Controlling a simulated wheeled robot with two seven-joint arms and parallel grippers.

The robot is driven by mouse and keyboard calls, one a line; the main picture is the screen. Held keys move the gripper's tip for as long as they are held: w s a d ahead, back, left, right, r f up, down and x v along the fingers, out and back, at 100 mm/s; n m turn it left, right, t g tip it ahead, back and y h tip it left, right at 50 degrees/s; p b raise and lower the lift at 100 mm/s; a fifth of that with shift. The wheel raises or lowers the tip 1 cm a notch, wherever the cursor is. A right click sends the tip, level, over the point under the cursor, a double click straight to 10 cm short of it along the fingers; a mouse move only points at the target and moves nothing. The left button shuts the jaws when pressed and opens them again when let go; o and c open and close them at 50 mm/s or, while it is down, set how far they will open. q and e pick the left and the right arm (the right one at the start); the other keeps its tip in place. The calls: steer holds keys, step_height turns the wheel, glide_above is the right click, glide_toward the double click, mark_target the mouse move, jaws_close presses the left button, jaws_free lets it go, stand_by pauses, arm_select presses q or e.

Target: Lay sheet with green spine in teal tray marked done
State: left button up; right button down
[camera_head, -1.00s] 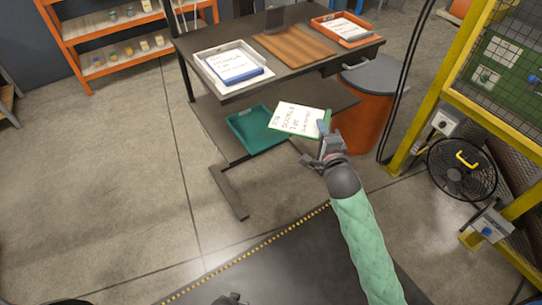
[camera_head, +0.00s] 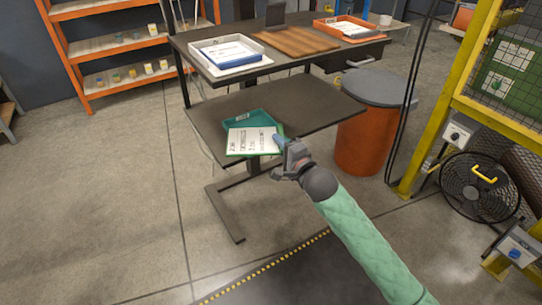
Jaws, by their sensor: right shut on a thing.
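The sheet with the green spine (camera_head: 252,141) is white with dark writing, and its green edge faces my right gripper. My right gripper (camera_head: 282,146) is shut on that edge. The sheet is over the front part of the teal tray (camera_head: 250,117), which sits on the lower shelf of the desk; I cannot tell whether the sheet touches the tray. The tray's back rim and a small label show, while its front is hidden under the sheet. My left gripper does not show clearly.
The desk top above carries a white tray (camera_head: 211,68) with a blue-edged stack, a brown wooden board (camera_head: 294,41) and an orange tray (camera_head: 325,34). The lower shelf (camera_head: 310,112) is bare right of the teal tray. An orange drum (camera_head: 362,140) stands at right.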

steer(key=w+d+f+b, duration=0.1)
steer(key=w+d+f, duration=0.1)
steer(key=w+f, duration=0.9)
steer(key=shift+w+d, duration=0.15)
steer(key=shift+d, duration=0.25)
steer(key=shift+f, duration=0.1)
steer(key=c, duration=1.4)
jaws_free()
steer(key=shift+o, duration=0.2)
steer(key=v, duration=1.2)
